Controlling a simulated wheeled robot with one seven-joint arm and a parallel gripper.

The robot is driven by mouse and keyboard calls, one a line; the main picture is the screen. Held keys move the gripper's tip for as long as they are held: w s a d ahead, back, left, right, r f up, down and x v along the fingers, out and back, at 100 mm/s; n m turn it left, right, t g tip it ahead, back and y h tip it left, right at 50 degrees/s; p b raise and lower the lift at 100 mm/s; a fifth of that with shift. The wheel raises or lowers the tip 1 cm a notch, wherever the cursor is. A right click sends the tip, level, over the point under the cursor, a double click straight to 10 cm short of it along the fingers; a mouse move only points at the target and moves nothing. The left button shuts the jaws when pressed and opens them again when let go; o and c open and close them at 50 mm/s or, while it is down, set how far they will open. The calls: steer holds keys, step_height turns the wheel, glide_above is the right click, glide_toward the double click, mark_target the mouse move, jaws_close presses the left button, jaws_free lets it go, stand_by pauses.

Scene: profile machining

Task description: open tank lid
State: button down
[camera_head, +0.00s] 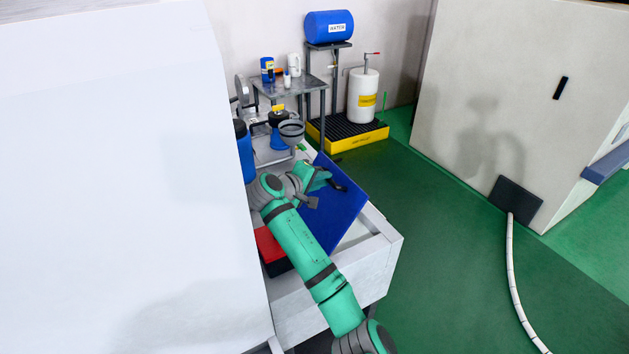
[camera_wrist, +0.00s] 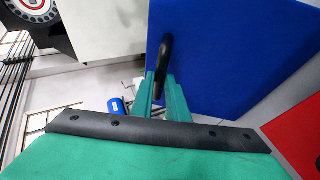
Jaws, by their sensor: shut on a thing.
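The tank lid is a flat blue panel (camera_head: 340,212) on the white tank (camera_head: 375,245) at the centre of the head view. It looks tilted up, with part of the pale tank top showing beside it. The lid (camera_wrist: 225,60) also fills the upper right of the wrist view. Its black handle (camera_wrist: 164,52) stands between the green fingers of my gripper (camera_wrist: 165,88), which is shut on it. In the head view my gripper (camera_head: 322,181) is at the lid's upper part, and the handle is partly hidden by the fingers.
A red-topped bin (camera_head: 268,246) sits left of the lid, partly behind my arm. A big white machine wall (camera_head: 120,180) closes off the left. Behind stand a grey cart (camera_head: 290,88) and a yellow drip pallet (camera_head: 345,137) with a white drum (camera_head: 362,95). Green floor at right is clear except a hose (camera_head: 512,270).

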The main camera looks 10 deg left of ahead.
steer(key=shift+s+a+f, duration=0.2)
steer(key=shift+s+a, duration=0.1)
steer(key=shift+a, duration=0.1)
steer(key=shift+f, duration=0.15)
steer(key=c, duration=1.7)
jaws_free()
steer(key=shift+w+d+r, duration=0.1)
steer(key=shift+r, duration=0.1)
